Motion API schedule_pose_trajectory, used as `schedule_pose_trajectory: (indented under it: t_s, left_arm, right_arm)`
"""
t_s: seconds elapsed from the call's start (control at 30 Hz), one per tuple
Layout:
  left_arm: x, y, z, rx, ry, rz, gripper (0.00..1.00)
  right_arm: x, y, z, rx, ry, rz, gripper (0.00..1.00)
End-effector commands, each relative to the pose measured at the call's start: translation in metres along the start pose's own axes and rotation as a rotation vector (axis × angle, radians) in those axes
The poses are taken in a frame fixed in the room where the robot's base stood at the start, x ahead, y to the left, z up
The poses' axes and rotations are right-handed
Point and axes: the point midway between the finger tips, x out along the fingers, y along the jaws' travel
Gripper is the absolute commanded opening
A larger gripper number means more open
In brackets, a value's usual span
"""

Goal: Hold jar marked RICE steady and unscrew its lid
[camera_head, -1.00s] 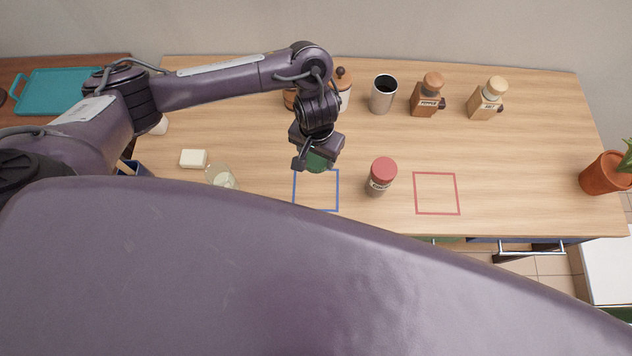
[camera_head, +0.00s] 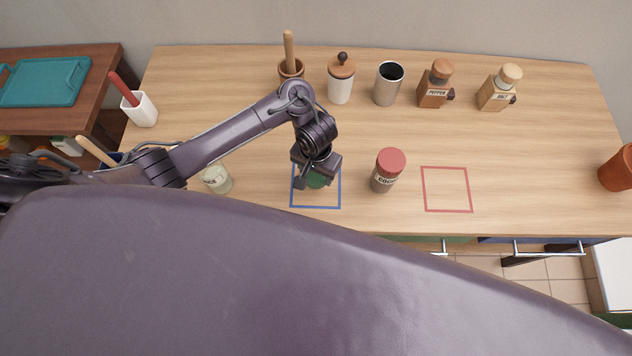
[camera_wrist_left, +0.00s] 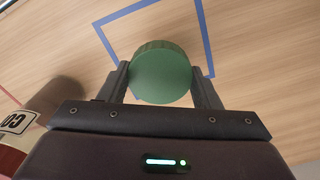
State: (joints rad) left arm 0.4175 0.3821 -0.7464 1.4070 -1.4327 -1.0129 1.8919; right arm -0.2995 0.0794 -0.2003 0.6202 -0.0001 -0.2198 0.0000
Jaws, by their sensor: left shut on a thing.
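My left gripper (camera_head: 316,178) is shut on a round green lid (camera_head: 318,182), inside the blue square outline (camera_head: 316,207) on the table. In the left wrist view the lid (camera_wrist_left: 161,73) sits between both fingers, and no jar shows under it. I cannot tell whether the lid touches the table. A pale glass jar (camera_head: 217,180) stands to the left of the square, partly behind my arm; no RICE marking is readable on it. My right gripper is not in view.
A red-lidded cocoa jar (camera_head: 387,172) stands close to the right of the blue square. An empty red square outline (camera_head: 447,190) lies farther right. A metal cup (camera_head: 388,84), pepper mill (camera_head: 436,86) and salt mill (camera_head: 497,90) stand at the back.

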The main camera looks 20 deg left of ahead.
Motion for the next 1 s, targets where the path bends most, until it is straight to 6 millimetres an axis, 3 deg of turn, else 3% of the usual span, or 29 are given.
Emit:
schedule_pose_trajectory:
  t_s: [0.3,0.77,0.8,0.93,1.0]
  left_arm:
    - [0.041,0.0,0.0,-0.001,-0.002,0.0,0.3]
    - [0.048,0.0,0.0,-0.001,0.0,0.0,0.3]
    - [0.047,0.0,0.0,-0.001,0.001,0.001,0.63]
    - [0.047,0.0,0.0,0.0,0.001,0.001,0.79]
    - [0.047,0.0,0.0,0.0,0.001,0.001,0.79]
  right_arm:
    - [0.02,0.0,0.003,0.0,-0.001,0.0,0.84]
    - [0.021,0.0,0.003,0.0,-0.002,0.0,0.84]
    - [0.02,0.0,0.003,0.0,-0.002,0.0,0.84]
    - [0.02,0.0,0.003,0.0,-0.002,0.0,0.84]
    - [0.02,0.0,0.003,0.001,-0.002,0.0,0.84]
